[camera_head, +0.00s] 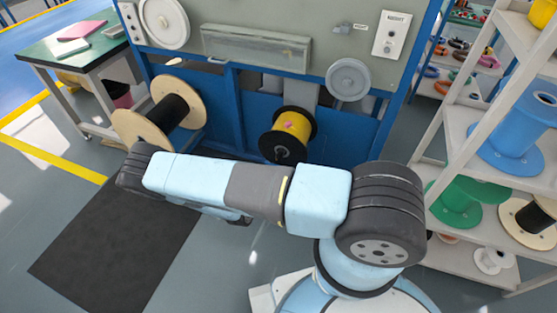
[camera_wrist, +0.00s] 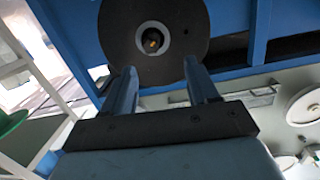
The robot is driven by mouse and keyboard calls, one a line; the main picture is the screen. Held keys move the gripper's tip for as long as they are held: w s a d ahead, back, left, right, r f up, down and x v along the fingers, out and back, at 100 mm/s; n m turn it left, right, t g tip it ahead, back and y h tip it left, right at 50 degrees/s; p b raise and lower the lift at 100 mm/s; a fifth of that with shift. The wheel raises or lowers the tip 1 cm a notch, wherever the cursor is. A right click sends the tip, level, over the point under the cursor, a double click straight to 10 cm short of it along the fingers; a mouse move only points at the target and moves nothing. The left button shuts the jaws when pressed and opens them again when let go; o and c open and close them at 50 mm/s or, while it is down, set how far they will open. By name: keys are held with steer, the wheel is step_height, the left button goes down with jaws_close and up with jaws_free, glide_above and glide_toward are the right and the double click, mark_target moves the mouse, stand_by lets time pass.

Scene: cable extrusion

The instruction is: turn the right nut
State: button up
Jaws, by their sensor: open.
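A spool of yellow cable with black flanges (camera_head: 297,124) hangs on the front of the blue machine in the head view. Its centre hub (camera_head: 284,153) shows small; the nut's shape cannot be made out there. In the wrist view the black flange (camera_wrist: 187,28) faces me, with a pale ring and a small brass-coloured piece (camera_wrist: 152,41) inside it, perhaps the nut. My gripper (camera_wrist: 160,68) is open, its two fingers apart, pointing at the flange just below the hub. Nothing shows between the fingers. Whether the fingertips touch the flange cannot be told.
A wooden spool with black cable (camera_head: 171,111) stands left of the yellow one. The blue machine frame (camera_head: 231,105) surrounds the yellow spool. Shelves with a blue spool (camera_head: 524,120) and a green spool (camera_head: 454,207) stand on the right. A green-topped table (camera_head: 85,48) is at the back left.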

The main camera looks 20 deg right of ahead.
mark_target(278, 160)
steer(key=shift+n+t, duration=0.3)
steer(key=shift+t, duration=0.4)
steer(key=x, duration=0.4)
steer(key=s+d+x, duration=0.1)
steer(key=x, duration=0.4)
steer(key=d+f+x, duration=0.1)
steer(key=x, duration=0.3)
steer(key=shift+d, duration=0.2)
steer(key=shift+s, duration=0.1)
steer(key=c, duration=1)
steer(key=shift+o, duration=0.2)
